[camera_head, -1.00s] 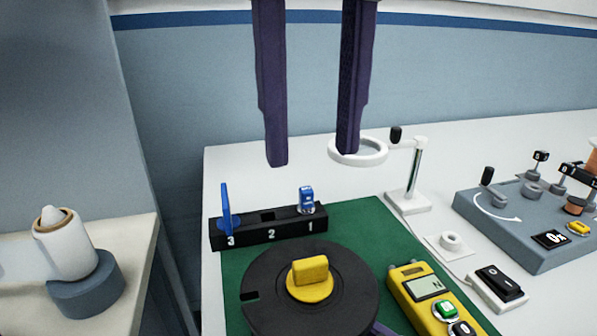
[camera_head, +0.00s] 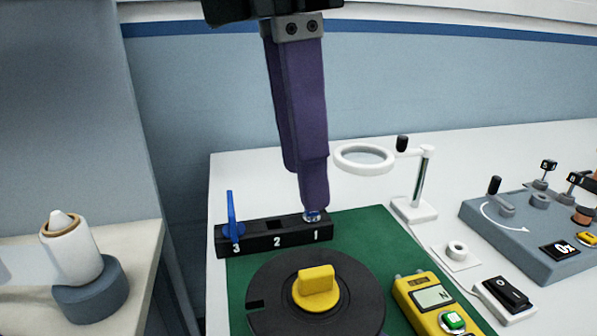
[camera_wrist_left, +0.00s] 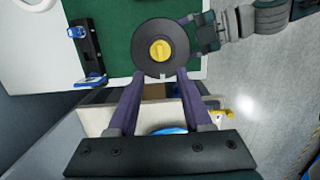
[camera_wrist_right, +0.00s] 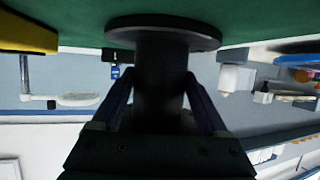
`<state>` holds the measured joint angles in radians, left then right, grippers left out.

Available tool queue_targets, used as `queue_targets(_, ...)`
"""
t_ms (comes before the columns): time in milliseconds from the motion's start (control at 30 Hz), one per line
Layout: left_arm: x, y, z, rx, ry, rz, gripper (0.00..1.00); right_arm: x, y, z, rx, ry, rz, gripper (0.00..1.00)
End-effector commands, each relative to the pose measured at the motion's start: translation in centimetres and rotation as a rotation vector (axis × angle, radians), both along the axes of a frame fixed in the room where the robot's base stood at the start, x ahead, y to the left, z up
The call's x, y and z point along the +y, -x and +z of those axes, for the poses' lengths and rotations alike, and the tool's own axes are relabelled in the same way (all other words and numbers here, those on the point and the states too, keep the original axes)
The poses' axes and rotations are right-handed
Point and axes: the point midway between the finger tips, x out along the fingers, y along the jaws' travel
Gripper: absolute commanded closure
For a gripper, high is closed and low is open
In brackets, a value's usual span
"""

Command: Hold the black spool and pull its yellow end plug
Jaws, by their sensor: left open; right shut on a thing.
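The black spool (camera_head: 268,312) stands upright on the green mat (camera_head: 365,228). The yellow end plug (camera_head: 317,284) sits in its top centre. In the left wrist view the spool (camera_wrist_left: 147,62) and plug (camera_wrist_left: 160,49) are seen from above. My left gripper (camera_head: 302,190) is open and empty, above and behind the spool in the head view; its fingers (camera_wrist_left: 161,76) frame the near side of the spool in the left wrist view. My right gripper (camera_wrist_right: 158,76) is shut on the spool's core (camera_wrist_right: 160,60). The right gripper is out of the head view.
A black rack (camera_head: 263,237) numbered 1 to 3 holds blue pieces, one partly hidden behind my left finger. A yellow meter (camera_head: 433,296), ring stand (camera_head: 412,208) and grey control box (camera_head: 540,235) stand right. A white spool (camera_head: 75,255) stands on the left table.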

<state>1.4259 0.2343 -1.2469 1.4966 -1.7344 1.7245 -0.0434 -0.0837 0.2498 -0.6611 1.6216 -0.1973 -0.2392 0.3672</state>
Motion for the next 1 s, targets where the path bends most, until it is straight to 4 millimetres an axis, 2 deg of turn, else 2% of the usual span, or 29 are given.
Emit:
queue_targets(300, -0.7, -0.1, -6.3, 0.005, -0.002, 0.002, 0.50, 0.0, 0.0, 0.0, 0.001, 0.001, 0.000, 0.92)
queue_targets(500, -1.1, -0.3, -9.3, 0.003, -0.002, 0.004, 0.50, 0.0, 0.0, 0.0, 0.001, 0.001, 0.000, 0.92)
queue_targets(700, -1.2, -0.4, -10.6, 0.001, -0.001, 0.004, 0.50, 0.0, 0.0, 0.0, 0.001, 0.001, 0.000, 0.92)
queue_targets(967, -1.2, -0.4, -10.7, 0.001, -0.001, 0.004, 0.50, 0.0, 0.0, 0.0, 0.001, 0.001, 0.000, 0.92)
queue_targets(1000, -1.2, -0.4, -10.7, 0.001, -0.001, 0.004, 0.53, 0.0, 0.0, 0.0, 0.001, 0.001, 0.000, 0.92)
